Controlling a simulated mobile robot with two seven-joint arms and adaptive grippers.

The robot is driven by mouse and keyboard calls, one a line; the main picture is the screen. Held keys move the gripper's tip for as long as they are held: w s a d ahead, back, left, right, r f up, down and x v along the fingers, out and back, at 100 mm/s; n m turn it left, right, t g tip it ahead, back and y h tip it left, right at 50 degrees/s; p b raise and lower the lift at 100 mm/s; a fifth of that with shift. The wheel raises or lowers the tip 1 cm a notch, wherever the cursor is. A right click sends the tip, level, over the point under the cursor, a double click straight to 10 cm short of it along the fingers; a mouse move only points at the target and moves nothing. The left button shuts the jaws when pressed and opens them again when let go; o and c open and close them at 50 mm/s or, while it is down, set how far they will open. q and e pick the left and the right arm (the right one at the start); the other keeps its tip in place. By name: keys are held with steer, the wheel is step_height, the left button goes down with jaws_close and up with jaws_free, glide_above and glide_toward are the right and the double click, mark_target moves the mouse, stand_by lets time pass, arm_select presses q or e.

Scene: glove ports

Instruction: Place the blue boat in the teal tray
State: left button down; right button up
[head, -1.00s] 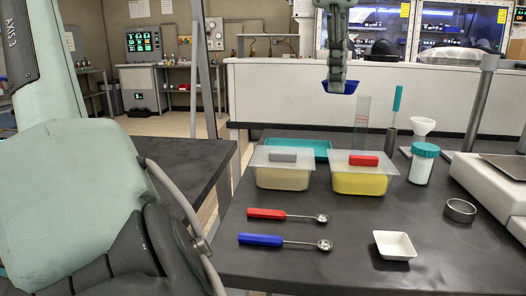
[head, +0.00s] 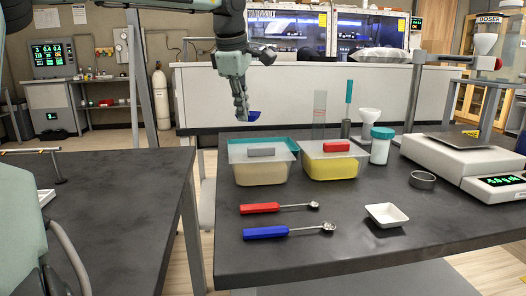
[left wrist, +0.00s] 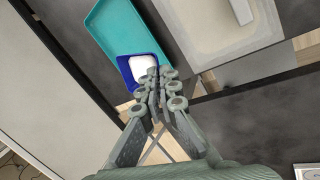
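The blue boat (head: 254,117) is in the air near the far left corner of the teal tray (head: 272,138) in the head view. My left gripper (head: 242,114) reaches down from above, its fingers closed on the boat's edge. In the left wrist view the boat (left wrist: 126,70) has white contents and overlaps the near end of the tray (left wrist: 112,25). The fingertips (left wrist: 160,80) are close together at its rim. In the head view the tray is partly hidden behind a lidded container. My right gripper is not in view.
Red (head: 260,208) and blue (head: 266,232) handled spoons and a white dish (head: 386,214) lie nearer. A graduated cylinder, white funnel (head: 370,118) and teal-capped jar (head: 380,148) stand right.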

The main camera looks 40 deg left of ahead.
arm_select(q)
steer(key=w+f, duration=0.2)
steer(key=w, duration=0.1)
steer(key=w+a+f+p, duration=0.1)
steer(key=w+f, duration=0.1)
steer(key=w, duration=0.1)
steer(key=w+f+p, duration=0.1)
steer(key=w+f, duration=0.1)
steer(key=w, duration=0.2)
steer(key=shift+a, duration=0.25)
steer(key=shift+w+f, duration=0.25)
steer(key=shift+w, duration=0.1)
steer(key=shift+w+f, duration=0.15)
steer(key=shift+f, duration=2)
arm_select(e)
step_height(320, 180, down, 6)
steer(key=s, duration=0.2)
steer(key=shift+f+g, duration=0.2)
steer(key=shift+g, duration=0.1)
arm_select(q)
steer(key=c, duration=2.2)
jaws_free()
steer(key=shift+f, duration=0.1)
steer(key=shift+o, duration=1)
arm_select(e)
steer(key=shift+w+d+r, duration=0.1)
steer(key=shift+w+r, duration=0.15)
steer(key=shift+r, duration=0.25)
